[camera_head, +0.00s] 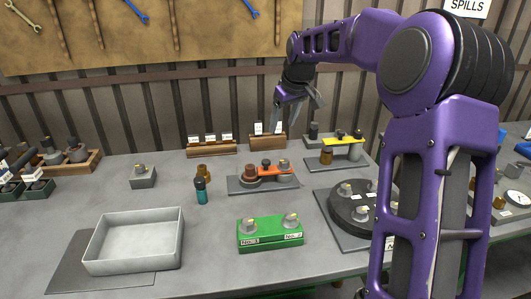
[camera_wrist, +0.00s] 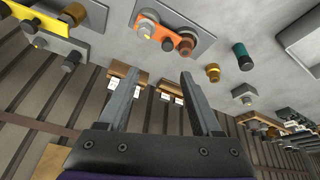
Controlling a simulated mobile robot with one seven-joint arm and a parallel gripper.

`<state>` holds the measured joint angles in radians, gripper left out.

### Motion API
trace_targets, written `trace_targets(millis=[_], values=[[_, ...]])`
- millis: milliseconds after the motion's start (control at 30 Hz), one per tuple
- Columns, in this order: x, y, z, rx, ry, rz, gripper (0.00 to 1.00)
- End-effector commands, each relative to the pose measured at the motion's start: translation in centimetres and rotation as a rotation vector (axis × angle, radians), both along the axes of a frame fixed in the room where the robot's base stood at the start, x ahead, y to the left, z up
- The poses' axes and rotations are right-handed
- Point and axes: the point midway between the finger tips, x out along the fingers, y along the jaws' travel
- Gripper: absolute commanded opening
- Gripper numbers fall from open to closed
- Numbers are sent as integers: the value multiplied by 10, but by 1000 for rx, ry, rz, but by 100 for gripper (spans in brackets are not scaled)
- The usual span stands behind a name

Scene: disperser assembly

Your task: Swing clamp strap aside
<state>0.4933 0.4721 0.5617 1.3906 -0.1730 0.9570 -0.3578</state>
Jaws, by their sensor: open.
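An orange strap (camera_head: 275,171) lies across a fixture on a grey base plate (camera_head: 240,186), between a brown round part (camera_head: 249,173) and a post at its right. The orange strap also shows at the top of the wrist view (camera_wrist: 163,33). A yellow strap (camera_head: 343,141) spans a second fixture farther back, with a brass-coloured part (camera_head: 326,156) under its left end. It shows at the upper left of the wrist view (camera_wrist: 40,14). My gripper (camera_head: 298,111) is open and empty, raised above the back of the table, apart from both straps. It also shows in the wrist view (camera_wrist: 162,75).
Labelled wooden blocks (camera_head: 211,147) stand along the back wall. A green block (camera_head: 270,232), an empty grey tray (camera_head: 135,240), a teal bottle (camera_head: 200,191) and a dark round fixture (camera_head: 345,211) occupy the front. Bare table lies between them.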

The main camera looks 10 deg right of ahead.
Motion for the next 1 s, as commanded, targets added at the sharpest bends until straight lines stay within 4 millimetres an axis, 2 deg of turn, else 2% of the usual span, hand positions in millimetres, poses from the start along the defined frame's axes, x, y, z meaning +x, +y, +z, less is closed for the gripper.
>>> trace_targets(millis=[133, 267, 367, 800, 1000], values=[[-4, 7, 2, 58, 26, 4, 66], [-1, 10, -8, 62, 30, 8, 66], [5, 13, -24, 62, 30, 8, 66], [38, 26, -113, 59, 29, 8, 66], [51, 31, -143, 58, 27, 6, 66]])
